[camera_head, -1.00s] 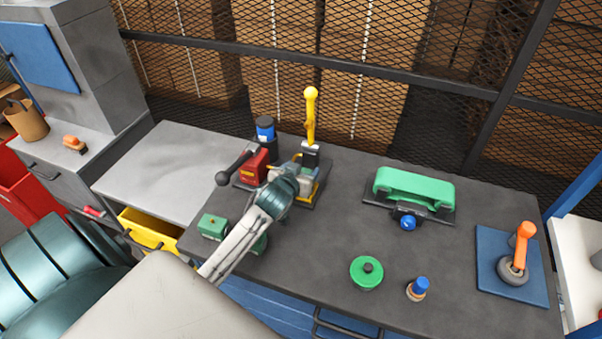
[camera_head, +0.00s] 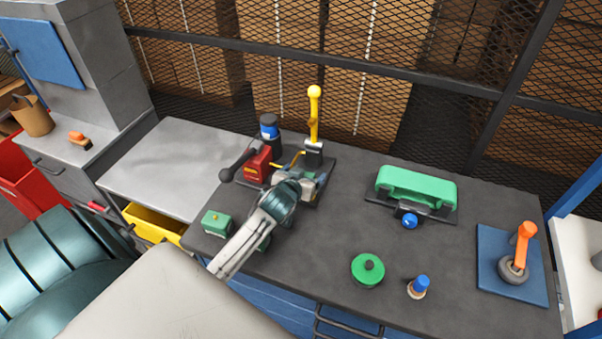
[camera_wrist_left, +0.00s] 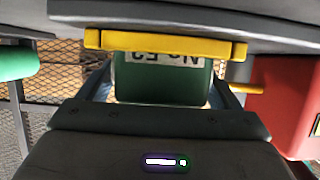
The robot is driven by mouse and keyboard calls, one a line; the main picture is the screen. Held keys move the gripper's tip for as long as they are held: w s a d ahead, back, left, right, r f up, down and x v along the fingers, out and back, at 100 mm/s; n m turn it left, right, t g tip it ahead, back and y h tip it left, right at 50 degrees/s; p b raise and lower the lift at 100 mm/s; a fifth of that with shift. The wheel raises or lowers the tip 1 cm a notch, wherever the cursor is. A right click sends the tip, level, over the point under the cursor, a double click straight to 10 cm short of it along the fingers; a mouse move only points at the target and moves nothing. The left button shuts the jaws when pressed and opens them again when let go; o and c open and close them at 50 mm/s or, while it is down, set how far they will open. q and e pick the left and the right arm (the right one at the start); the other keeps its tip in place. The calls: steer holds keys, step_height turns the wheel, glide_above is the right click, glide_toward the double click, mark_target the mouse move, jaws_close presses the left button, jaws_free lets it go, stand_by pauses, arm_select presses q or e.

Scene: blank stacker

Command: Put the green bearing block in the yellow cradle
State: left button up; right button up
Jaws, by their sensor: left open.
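My left gripper (camera_head: 314,183) is over the fixture beside the red block, and its arm hides much of that spot in the head view. In the left wrist view, a green block (camera_wrist_left: 162,82) with a white label sits between my open fingers. A yellow bar (camera_wrist_left: 165,45), likely part of the yellow cradle, crosses in front of the block's label. In the head view only thin yellow parts of the cradle (camera_head: 286,165) show beside the gripper. I cannot tell whether the block rests fully in the cradle. My right gripper is not in view.
A red block (camera_head: 257,164) with a black-knobbed lever and an upright yellow handle (camera_head: 314,115) stand close to the gripper. A green block (camera_head: 216,223) lies near the bench's left edge. A large green handle (camera_head: 416,187) is at right.

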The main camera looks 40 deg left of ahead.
arm_select(q)
steer(key=shift+s+r, duration=0.1)
steer(key=shift+s, duration=0.2)
steer(key=b+v, duration=0.2)
steer(key=v, duration=0.8)
steer(key=shift+s+d+b, duration=0.1)
steer(key=shift+s+b, duration=0.1)
steer(key=shift+b, duration=0.15)
steer(key=shift+s+d+r, duration=0.15)
steer(key=shift+s+r, duration=0.15)
steer(key=shift+s, duration=0.15)
